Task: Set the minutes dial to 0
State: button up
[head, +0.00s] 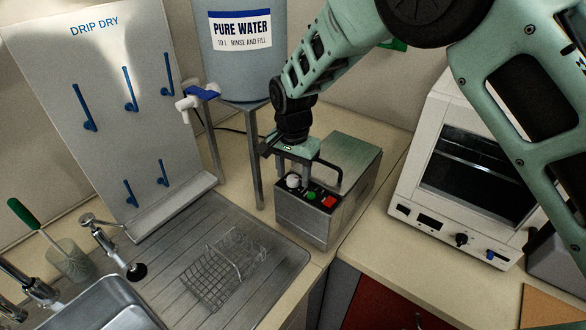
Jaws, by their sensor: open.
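A steel box-shaped unit (303,223) stands on the bench, with a small control panel on its front top edge. The panel carries a pale round knob (293,181), a green button (311,195) and a red square switch (329,202). The pale knob looks like the minutes dial; its marks and setting are too small to read. My gripper (298,168) points down just above and behind the panel, close to the knob. Its jaws are open and hold nothing visible. Whether a finger touches the knob cannot be told.
The pure water tank (245,70) is behind left, the wire basket (228,268) on the drainboard in front left.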

jog(key=shift+f, duration=0.2)
jog(key=c, duration=1)
jog(key=shift+o, duration=0.2)
